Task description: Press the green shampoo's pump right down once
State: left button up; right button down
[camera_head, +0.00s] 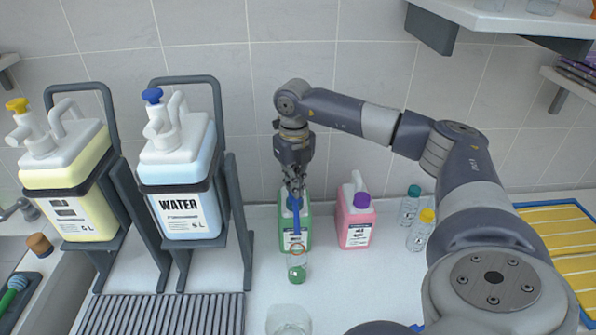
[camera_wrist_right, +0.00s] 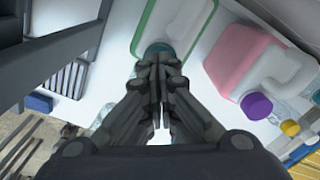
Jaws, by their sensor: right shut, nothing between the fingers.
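A green jug (camera_head: 305,232) with a white label stands on the counter, partly hidden behind my right gripper (camera_head: 294,190). It shows at the top of the right wrist view (camera_wrist_right: 175,25). I take it for the green shampoo; its pump is not clearly visible. A teal round top (camera_wrist_right: 157,48) shows just beyond my fingertips in the wrist view; I cannot tell whether they touch it. The right gripper is shut and empty, pointing down. A narrow blue piece (camera_head: 297,218) shows below it, in front of the jug. My left gripper is not in view.
A clear bottle with some green liquid (camera_head: 297,271) stands in front of the jug. A pink jug (camera_head: 356,226) with a purple cap stands to the right, then small teal-capped (camera_head: 409,208) and yellow-capped (camera_head: 420,236) bottles. WATER (camera_head: 185,212) and yellow (camera_head: 80,212) canisters stand left in racks.

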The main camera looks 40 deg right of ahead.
jog(key=shift+r+p, duration=1.9)
jog(key=shift+r, duration=0.6)
jog(key=shift+r, duration=0.1)
notch_tip(320, 180, up, 6)
jog(key=p, duration=0.4)
jog(key=shift+a, duration=0.1)
